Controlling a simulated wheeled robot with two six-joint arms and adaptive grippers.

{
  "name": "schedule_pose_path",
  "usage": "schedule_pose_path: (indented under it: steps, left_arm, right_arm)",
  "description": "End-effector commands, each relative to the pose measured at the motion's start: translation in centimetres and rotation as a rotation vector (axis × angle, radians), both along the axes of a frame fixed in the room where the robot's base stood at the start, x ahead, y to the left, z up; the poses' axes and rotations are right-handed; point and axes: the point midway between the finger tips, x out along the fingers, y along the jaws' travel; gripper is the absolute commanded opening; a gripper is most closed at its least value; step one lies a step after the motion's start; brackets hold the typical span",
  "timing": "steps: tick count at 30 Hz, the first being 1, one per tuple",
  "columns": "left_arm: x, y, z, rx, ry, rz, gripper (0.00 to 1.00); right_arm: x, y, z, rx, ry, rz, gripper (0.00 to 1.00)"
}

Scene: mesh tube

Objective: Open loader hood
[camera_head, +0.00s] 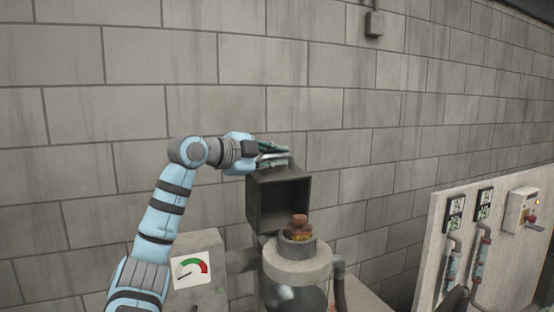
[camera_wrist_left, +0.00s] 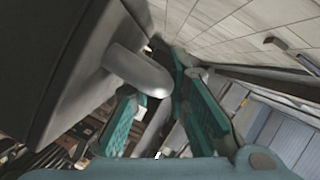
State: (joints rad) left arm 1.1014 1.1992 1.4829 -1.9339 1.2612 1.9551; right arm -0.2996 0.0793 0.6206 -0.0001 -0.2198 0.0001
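The loader hood (camera_head: 279,203) is a dark grey box tilted up above the round loader mouth, its hollow inside facing me. Its grey bar handle (camera_head: 282,158) is at the top; in the left wrist view the handle (camera_wrist_left: 137,72) shows large and close. My left gripper (camera_head: 272,156) is at the handle. In the left wrist view its teal fingers (camera_wrist_left: 165,110) stand apart, with the handle between them and gaps visible beside it. Contact with the handle cannot be made out. My right gripper is not in view.
Under the hood, a brownish-red piece (camera_head: 300,221) sits in the pale round loader top (camera_head: 297,262), above a glass vessel. A gauge (camera_head: 192,270) is at left. A panel with switches and pipes (camera_head: 485,245) stands at right. A block wall is behind.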

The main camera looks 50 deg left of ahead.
Motion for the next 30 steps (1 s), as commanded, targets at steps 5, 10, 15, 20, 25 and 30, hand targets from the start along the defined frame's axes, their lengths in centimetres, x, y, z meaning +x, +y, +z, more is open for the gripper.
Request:
schedule_pose_path:
  steps: [5, 10, 15, 20, 25, 30]
  left_arm:
    - [0.1, -0.1, 0.0, 0.0, 0.0, -0.002, 0.21]
    - [0.1, -0.1, 0.0, -0.001, 0.0, -0.003, 0.21]
    - [0.2, -0.1, 0.6, -0.002, -0.006, -0.005, 0.21]
    - [0.2, -0.3, 3.2, -0.006, -0.01, -0.008, 0.21]
    - [0.2, -0.1, 7.0, -0.006, -0.009, -0.007, 0.21]
    - [0.2, 0.0, 9.4, -0.004, -0.003, -0.005, 0.21]
  right_arm:
    - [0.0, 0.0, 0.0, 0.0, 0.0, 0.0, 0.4]
    - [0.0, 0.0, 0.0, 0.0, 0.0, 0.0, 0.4]
    - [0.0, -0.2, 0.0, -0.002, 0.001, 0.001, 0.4]
    - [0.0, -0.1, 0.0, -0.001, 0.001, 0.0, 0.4]
    - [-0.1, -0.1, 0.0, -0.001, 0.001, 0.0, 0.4]
    - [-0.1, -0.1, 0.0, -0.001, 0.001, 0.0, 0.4]
